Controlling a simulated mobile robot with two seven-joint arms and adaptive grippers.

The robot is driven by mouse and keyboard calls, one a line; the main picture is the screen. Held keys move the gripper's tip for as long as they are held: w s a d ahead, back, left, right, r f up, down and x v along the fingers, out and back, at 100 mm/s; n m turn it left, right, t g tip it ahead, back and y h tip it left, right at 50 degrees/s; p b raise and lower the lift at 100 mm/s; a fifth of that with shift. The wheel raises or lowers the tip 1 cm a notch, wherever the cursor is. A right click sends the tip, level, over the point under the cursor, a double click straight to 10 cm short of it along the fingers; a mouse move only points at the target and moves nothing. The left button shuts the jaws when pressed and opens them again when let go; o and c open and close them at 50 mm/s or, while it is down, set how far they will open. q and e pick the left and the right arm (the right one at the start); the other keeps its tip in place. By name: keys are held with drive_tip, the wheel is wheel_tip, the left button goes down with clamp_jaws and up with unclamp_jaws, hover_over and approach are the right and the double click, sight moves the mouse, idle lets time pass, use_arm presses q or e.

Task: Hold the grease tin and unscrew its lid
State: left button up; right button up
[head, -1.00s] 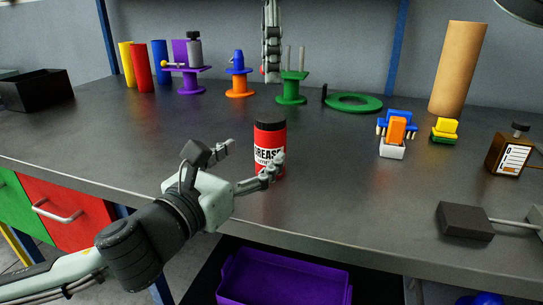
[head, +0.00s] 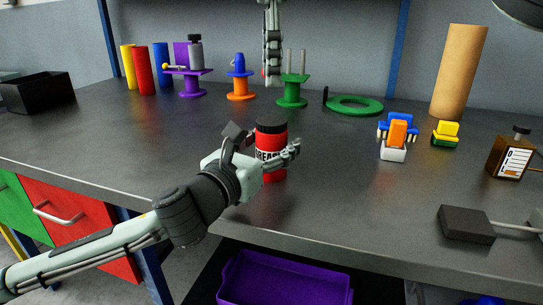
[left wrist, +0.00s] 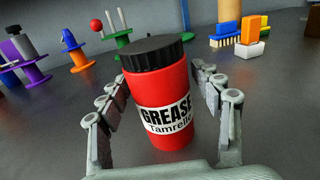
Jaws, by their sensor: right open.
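The grease tin (head: 272,135) is red with a white label and a black ridged lid (head: 271,120). It stands upright on the dark table near the front edge. In the left wrist view the tin (left wrist: 160,90) fills the middle, with its lid (left wrist: 155,53) on top. My left gripper (left wrist: 161,80) is open, with its fingers on either side of the tin's body, below the lid; narrow gaps seem to show beside the tin. My right gripper (head: 272,75) hangs open and empty at the back, above the table, pointing down.
A purple bin (head: 285,280) is below the table edge. The table around the tin is clear.

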sight(271, 120)
use_arm(q)
clamp_jaws()
use_arm(e)
drive_tip(key=m, duration=1.5)
drive_tip(key=shift+m, duration=0.3)
drive_tip(key=m, duration=0.4)
drive_tip(key=shift+m, duration=0.3)
drive_tip(key=m, duration=1.5)
drive_tip(key=shift+f+m, duration=0.2)
drive_tip(key=shift+m, duration=0.1)
wheel_tip(271, 120, down, 8)
drive_tip(key=shift+r, duration=0.15)
